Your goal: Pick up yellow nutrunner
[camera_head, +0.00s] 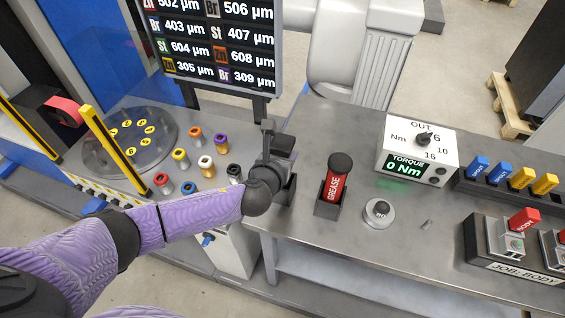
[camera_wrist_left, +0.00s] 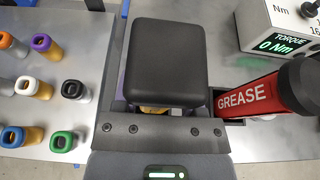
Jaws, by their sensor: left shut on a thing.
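My left gripper (camera_head: 272,158) reaches across the bench from the left, at a dark holder (camera_head: 290,190) near the bench's left edge. In the left wrist view, a thing with a black, rounded-square end (camera_wrist_left: 166,60) sits between the fingers, with a sliver of yellow below it. I take it to be the yellow nutrunner, and the gripper (camera_wrist_left: 165,108) is shut on it. Most of its body is hidden by the gripper. I cannot tell whether it still rests in the holder. My right gripper is not in view.
A red grease tube (camera_head: 334,185) stands in a holder just right of the gripper. Several coloured sockets (camera_head: 206,164) stand left.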

